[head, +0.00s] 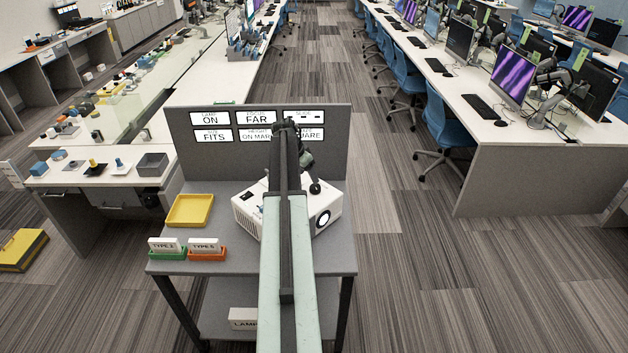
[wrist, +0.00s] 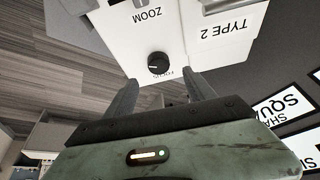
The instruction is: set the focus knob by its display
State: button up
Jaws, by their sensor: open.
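The projector (head: 247,210) also shows in the head view, partly hidden behind my arm. The display reading FAR (head: 257,118) is on the grey panel behind it; its small heading is hard to read. My gripper (wrist: 162,78) is open, its two fingers on either side of the knob's near side, not closed on it.
Other displays on the panel (head: 180,150) read ON, FITS and ON MARK; one is partly hidden. A yellow tray (head: 190,210), a green tray (head: 168,254) and an orange tray (head: 207,256) with cards stand left of the projector. A ZOOM label shows close to the knob.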

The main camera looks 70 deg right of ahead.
aim_at(314, 187)
jog(key=b+x, duration=0.7)
jog(key=x, duration=0.1)
jog(key=shift+s, duration=0.1)
jog(key=shift+r, duration=0.1)
jog(key=shift+c, duration=0.2)
